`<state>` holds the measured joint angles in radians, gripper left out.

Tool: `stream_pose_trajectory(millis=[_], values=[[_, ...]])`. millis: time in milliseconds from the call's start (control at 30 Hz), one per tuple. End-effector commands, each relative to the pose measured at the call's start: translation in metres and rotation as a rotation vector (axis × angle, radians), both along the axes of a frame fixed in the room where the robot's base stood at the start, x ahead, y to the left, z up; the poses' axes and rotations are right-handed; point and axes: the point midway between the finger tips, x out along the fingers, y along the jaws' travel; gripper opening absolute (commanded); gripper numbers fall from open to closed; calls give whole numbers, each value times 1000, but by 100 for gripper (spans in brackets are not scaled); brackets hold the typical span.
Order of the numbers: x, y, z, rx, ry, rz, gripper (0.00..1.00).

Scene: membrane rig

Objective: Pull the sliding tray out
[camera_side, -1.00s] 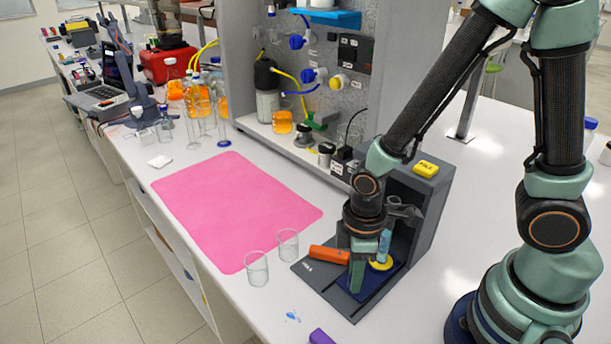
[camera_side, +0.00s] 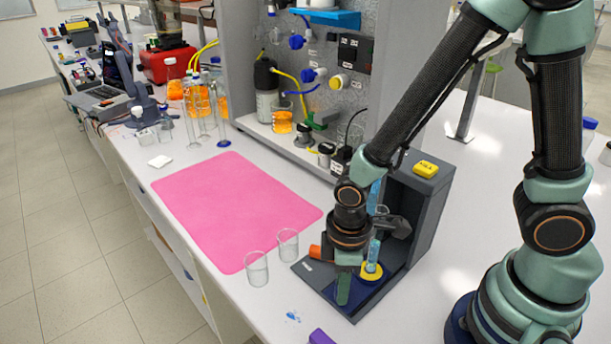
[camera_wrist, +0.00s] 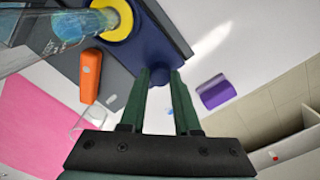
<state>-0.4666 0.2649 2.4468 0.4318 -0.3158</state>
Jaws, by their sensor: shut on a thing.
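The sliding tray (camera_side: 365,291) is dark blue and sits low in the grey rig (camera_side: 425,215), partly out over the rig's base plate. It also shows in the wrist view (camera_wrist: 133,48), with a yellow ring (camera_wrist: 112,18) on it. In the side view, a clear tube with blue liquid (camera_side: 374,252) stands at the yellow ring (camera_side: 371,272). My gripper (camera_side: 343,288) is at the tray's front end. In the wrist view, its dark green fingers (camera_wrist: 160,75) are shut on the tray's rounded front knob (camera_wrist: 152,68). The knob is mostly hidden in the side view.
An orange block (camera_wrist: 90,75) lies on the base plate beside the tray. Two glass beakers (camera_side: 257,270) stand left of the rig by a pink mat (camera_side: 235,210). A purple object (camera_side: 320,337) lies near the bench's front edge, with bare white bench between it and the rig.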

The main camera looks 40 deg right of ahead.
Motion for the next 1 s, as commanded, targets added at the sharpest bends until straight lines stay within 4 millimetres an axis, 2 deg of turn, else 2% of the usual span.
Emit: stream_pose_trajectory(millis=[333,367,400,433,767,1000], values=[[1,5,0,4,-6,8,0],[1,5,0,4,-6,9,42],[1,5,0,3,-6,9,58],[1,5,0,3,-6,9,62],[0,4,1,2,-4,4,62],[1,4,20,4,-8,4,62]])
